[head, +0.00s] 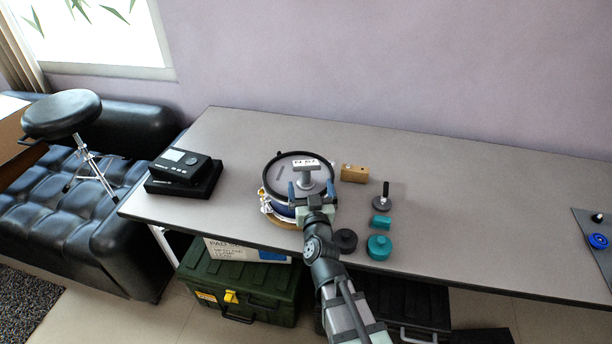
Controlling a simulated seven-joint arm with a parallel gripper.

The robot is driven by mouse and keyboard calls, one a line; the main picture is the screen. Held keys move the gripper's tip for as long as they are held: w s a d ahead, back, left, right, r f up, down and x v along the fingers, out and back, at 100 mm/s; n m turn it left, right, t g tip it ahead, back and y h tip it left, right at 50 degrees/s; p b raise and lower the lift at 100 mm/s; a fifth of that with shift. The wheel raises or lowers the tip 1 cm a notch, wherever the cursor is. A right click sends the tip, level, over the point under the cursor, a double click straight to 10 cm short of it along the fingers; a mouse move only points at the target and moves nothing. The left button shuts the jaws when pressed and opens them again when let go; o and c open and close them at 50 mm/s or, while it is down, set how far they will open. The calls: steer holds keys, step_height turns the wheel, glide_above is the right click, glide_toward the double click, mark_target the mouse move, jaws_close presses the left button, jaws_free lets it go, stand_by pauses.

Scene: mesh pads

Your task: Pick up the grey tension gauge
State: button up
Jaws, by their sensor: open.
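A grey gauge-like thing (308,178) with a pale, marked top stands on the mesh head of a round drum pad (285,172); I take it for the tension gauge. The pad has a black rim and a blue and white side. My gripper (311,187) is open, its two blue fingers apart, one at each side of the grey thing in this view. I cannot tell the height of the fingers above the pad or whether they touch anything. My gripper and wrist hide the near right part of the pad and the lower part of the grey thing.
Right of the pad on the grey table (480,200) are a wooden block (354,173), a dark knobbed tool (383,201), teal pieces (379,246) and a black disc (344,241). A black module (183,168) stands left. The table's right middle is clear.

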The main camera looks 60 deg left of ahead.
mark_target(307, 172)
steer(key=x, duration=0.9)
steer(key=shift+s+r, duration=0.1)
steer(key=shift+s, duration=0.1)
steer(key=shift+c, duration=0.2)
steer(key=c, duration=1.3)
steer(key=shift+r, duration=5)
steer(key=shift+s, duration=0.1)
steer(key=shift+s+a+r+n+g+y, duration=0.1)
steer(key=shift+s+a+n+g+y, duration=0.2)
steer(key=shift+s+n+g, duration=0.3)
steer(key=shift+s+g, duration=0.4)
